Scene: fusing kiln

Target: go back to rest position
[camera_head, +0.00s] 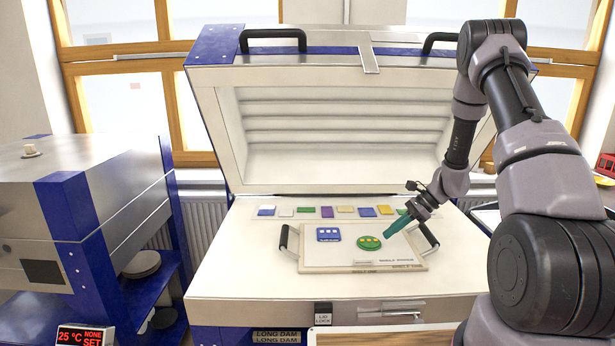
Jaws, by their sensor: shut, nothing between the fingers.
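My gripper (388,232) has teal fingers, which are shut with nothing between them. Its tips point down and left, over the white board (340,258), close to the right of a round green piece (369,243) with small yellow parts on it. I cannot tell whether the tips touch the board. A blue square piece (328,234) with pale parts lies on the board to the left of the green piece. My arm reaches in from the right side of the view.
The kiln lid (340,125) stands open behind the board. Several coloured glass samples (327,212) lie in a row behind it. Black handles (284,238) flank the board. A second kiln (90,200) stands at left, with a temperature display (83,337) in front.

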